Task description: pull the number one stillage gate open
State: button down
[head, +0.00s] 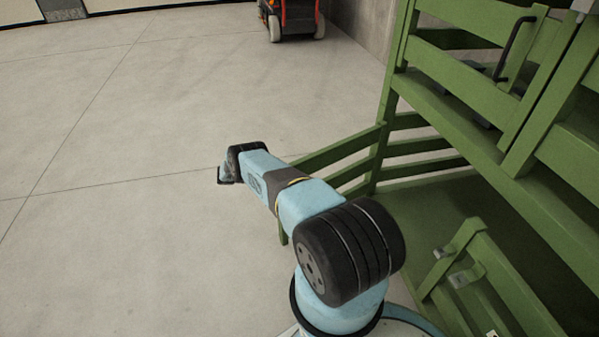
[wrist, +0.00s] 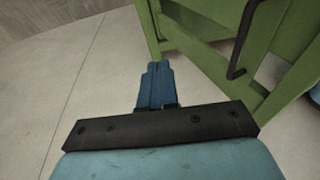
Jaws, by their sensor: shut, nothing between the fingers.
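A green slatted gate (head: 335,151) juts out from the near post of the green stillage (head: 440,80), standing open at an angle to it. My arm hides its lower, outer part. In the wrist view, a green gate (wrist: 205,55) with a dark bar handle (wrist: 242,42) stands to the right of my gripper (wrist: 158,66). The blue fingers are shut and empty, apart from the handle, over bare floor. In the head view, the end of my arm is left of the open gate; the fingers are too small to make out. No number is readable on the gate.
An upper gate (head: 462,73) with a dark handle (head: 515,45) is closed on the stillage. A lower panel (head: 492,285) with metal brackets is at bottom right. An orange machine (head: 292,14) stands at the back by a concrete wall. The floor at left is clear.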

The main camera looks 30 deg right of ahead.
jog(key=w+d+r+n+t+y, duration=0.1)
jog(key=d+r+t+y, duration=0.2)
jog(key=d+r, duration=0.4)
jog(key=d+r+n+t+y, duration=0.1)
jog(key=d+r+t+y, duration=0.15)
jog(key=d+r, duration=0.55)
jog(key=s+d+r+t+y, duration=0.35)
jog(key=s+r, duration=0.35)
jog(key=s, duration=0.3)
jog(key=s+a+r+t+y, duration=0.1)
jog(key=s+a+r+y, duration=0.2)
jog(key=s+r, duration=0.4)
jog(key=n+t+y, duration=0.1)
jog(key=t+y, duration=0.1)
jog(key=y, duration=0.5)
send_near(303, 169)
jog(key=s+a+r, duration=0.2)
jog(key=s+r, duration=0.1)
jog(key=s, duration=0.3)
jog(key=shift+w+a+f, duration=0.65)
jog(key=shift+w+f, duration=0.65)
jog(key=shift+w, duration=0.1)
jog(key=shift+w+a+f, duration=0.6)
jog(key=shift+w+f, duration=0.7)
jog(key=shift+w, duration=0.15)
jog(key=shift+w+a+f, duration=0.65)
jog(key=shift+w+f, duration=0.6)
jog(key=shift+w, duration=0.15)
